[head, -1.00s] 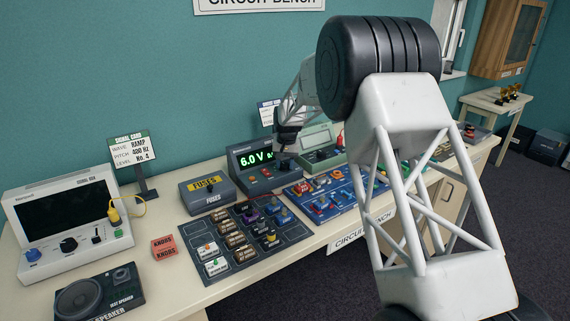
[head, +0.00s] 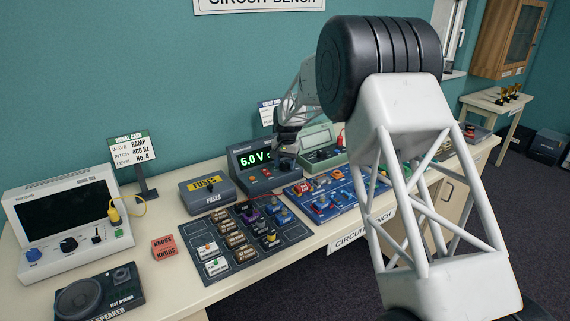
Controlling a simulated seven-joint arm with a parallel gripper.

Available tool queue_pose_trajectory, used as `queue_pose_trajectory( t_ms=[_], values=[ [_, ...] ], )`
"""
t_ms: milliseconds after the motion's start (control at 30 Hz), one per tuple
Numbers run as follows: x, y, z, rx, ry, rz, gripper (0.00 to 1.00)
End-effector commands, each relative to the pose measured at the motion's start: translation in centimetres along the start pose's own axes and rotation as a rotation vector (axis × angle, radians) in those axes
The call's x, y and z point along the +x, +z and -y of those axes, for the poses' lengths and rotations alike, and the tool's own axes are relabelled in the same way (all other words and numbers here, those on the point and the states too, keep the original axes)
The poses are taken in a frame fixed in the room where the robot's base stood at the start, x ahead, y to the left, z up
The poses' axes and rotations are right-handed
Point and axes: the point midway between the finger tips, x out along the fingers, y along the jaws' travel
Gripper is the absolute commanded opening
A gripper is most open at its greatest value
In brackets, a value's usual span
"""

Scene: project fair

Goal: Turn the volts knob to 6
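The power supply (head: 243,177) is a dark box at the back middle of the bench. Small buttons or lamps show below the display.
A dark component board (head: 287,235) and a blue board (head: 341,197) lie in front. A grey fuses box (head: 205,195) stands left of the supply, a green meter (head: 318,137) right of it. A signal box (head: 70,232), a speaker (head: 84,297) and a red knobs box (head: 165,247) are further left.

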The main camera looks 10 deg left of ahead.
Motion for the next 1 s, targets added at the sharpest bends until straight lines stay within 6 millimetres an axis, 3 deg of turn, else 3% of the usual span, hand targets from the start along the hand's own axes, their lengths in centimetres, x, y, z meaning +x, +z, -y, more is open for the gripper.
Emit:
queue_pose_trajectory(
  t_ms=[100, 533, 1000],
  values=[
    [0.0, 0.0, 0.0, 0.0, 0.0, 0.001, 0.65],
    [-0.6, 0.0, 0.0, 0.0, 0.0, 0.001, 0.65],
    [-5.9, 0.0, 0.0, 0.0, 0.0, 0.0, 0.65]
  ],
)
